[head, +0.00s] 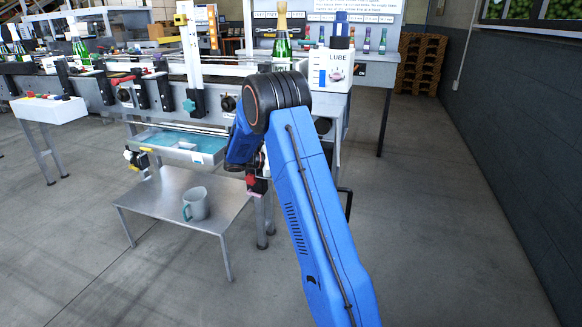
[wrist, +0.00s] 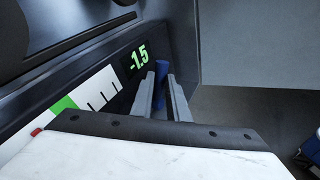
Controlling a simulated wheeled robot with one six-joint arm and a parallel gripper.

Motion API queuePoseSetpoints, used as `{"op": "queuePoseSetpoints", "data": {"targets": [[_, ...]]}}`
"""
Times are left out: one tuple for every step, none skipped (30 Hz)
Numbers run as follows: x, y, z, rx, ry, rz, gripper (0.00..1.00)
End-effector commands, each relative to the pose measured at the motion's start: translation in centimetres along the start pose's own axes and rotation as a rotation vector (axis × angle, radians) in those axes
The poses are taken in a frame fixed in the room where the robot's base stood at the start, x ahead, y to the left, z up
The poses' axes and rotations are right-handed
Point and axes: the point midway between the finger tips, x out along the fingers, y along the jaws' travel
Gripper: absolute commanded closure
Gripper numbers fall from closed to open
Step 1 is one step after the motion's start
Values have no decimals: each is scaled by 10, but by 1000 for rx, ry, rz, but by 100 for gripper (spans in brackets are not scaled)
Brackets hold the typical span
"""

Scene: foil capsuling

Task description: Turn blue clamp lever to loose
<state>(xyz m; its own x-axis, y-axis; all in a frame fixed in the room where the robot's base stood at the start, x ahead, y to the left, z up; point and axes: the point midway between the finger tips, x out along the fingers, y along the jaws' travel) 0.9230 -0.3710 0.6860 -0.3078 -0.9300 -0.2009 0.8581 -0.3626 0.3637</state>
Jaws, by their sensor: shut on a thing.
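The blue clamp lever (wrist: 162,71) shows in the wrist view as a small blue piece beside the numeric display. My gripper (wrist: 161,80) has its two grey fingers on either side of it, shut on it. The fingers hide part of the lever, and I cannot tell its exact angle. In the head view, my blue arm hides the gripper and the lever.
In the wrist view, a green display (wrist: 138,58) reads -1.5 beside a scale with a green band (wrist: 63,105). A white LUBE box (head: 331,77) stands on the bench. Floor at right is clear.

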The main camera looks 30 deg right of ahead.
Motion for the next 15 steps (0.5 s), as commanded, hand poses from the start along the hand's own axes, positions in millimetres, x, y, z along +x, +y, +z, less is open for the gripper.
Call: {"op": "queuePoseSetpoints", "data": {"targets": [[3, 1, -3, -23, -30, 6, 100], [4, 2, -3, -34, -50, 11, 100], [4, 3, -4, -50, -72, 17, 100], [4, 4, -4, -62, -90, 22, 100], [4, 4, -5, -73, -105, 26, 100], [4, 5, -5, -85, -125, 30, 100], [4, 5, -5, -94, -139, 34, 100], [4, 6, -6, -103, -151, 38, 100], [3, 6, -7, -114, -167, 41, 100], [3, 6, -7, -122, -178, 44, 100], [2, 6, -7, -128, -187, 47, 100], [2, 7, -8, -135, -199, 50, 100], [2, 7, -8, -140, -207, 52, 100], [1, 7, -8, -144, -214, 53, 100], [1, 7, -8, -150, -222, 55, 100]]}}
